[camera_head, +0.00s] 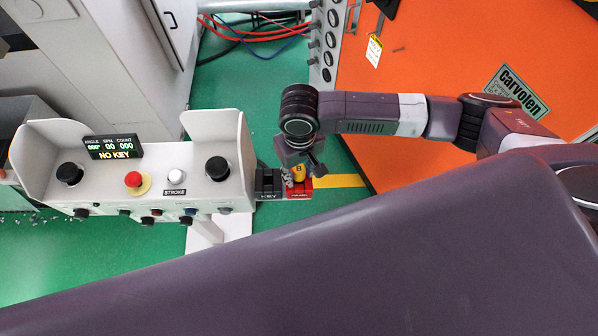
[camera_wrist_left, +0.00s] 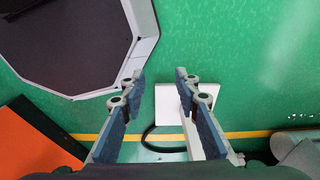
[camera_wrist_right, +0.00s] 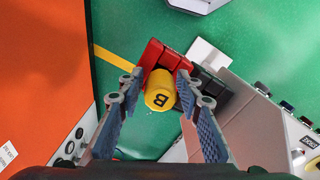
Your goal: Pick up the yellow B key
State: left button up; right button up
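The yellow B key (camera_wrist_right: 160,88) has a round yellow head marked with a black B. In the head view the yellow B key (camera_head: 299,172) sits upright at the red holder (camera_head: 299,189), just below my right gripper (camera_head: 303,168). In the right wrist view my right gripper (camera_wrist_right: 159,76) is open, with the key's head between its fingers. I cannot tell whether either finger touches it. The red holder (camera_wrist_right: 152,54) shows behind the key; the key's lower part is hidden. My left gripper (camera_wrist_left: 158,76) is open and empty above the floor.
A black key slot block (camera_head: 268,184) adjoins the red holder. The white control panel (camera_head: 128,160) stands left of it, with knobs, buttons and a display (camera_head: 113,147) reading NO KEY. An orange machine (camera_head: 440,60) stands to the right. Green floor lies between.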

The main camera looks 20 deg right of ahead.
pick_arm(q)
jog(key=shift+s+a, duration=0.1)
jog(key=shift+s, duration=0.65)
pick_arm(e)
grip_shut()
jog(key=shift+r, duration=0.15)
